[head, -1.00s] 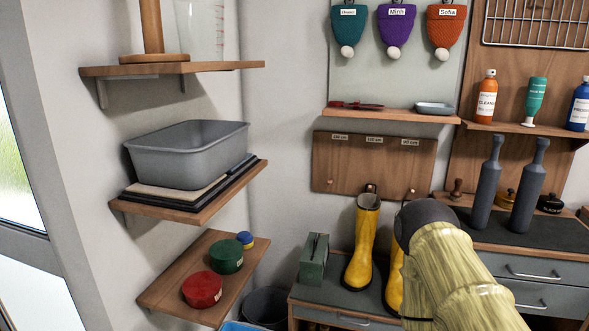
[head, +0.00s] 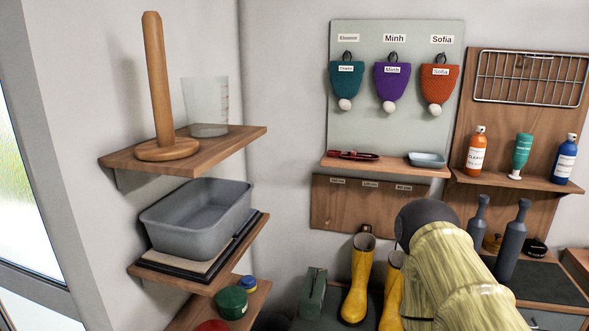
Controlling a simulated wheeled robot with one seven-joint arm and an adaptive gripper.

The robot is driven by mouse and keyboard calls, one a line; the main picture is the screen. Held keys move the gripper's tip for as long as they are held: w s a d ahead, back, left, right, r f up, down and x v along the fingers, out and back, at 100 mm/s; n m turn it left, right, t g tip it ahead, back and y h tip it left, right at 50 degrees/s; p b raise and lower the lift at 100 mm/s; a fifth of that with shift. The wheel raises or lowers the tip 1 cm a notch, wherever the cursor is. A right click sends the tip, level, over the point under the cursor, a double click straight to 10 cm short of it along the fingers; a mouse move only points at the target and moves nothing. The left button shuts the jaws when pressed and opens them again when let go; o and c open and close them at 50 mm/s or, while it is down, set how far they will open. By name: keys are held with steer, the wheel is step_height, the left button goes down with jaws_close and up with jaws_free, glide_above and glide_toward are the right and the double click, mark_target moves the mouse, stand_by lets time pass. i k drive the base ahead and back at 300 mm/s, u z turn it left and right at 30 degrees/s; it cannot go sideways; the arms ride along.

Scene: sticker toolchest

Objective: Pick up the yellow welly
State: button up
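Two yellow wellies stand upright side by side on the grey top of a low cabinet. The left yellow welly (head: 358,283) shows almost whole, with its dark opening at the top. The right yellow welly (head: 390,292) is partly hidden behind my arm. My arm reaches in from the lower right and its dark rounded part covers the view just right of the boots. My gripper's fingers do not show, so I cannot see whether they are near or touching a boot.
A green metal box (head: 313,295) stands left of the boots. Two dark grey bottle-shaped things (head: 511,243) stand right of my arm. A wooden shelf (head: 380,168) with a small tray (head: 427,160) is above. Wall shelves at left hold a grey tub (head: 198,222).

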mark_target(390, 320)
steer(key=z, duration=0.75)
steer(key=k, duration=0.5)
steer(key=u, duration=1.2)
steer(key=i, duration=1.25)
steer(key=z, duration=1.05)
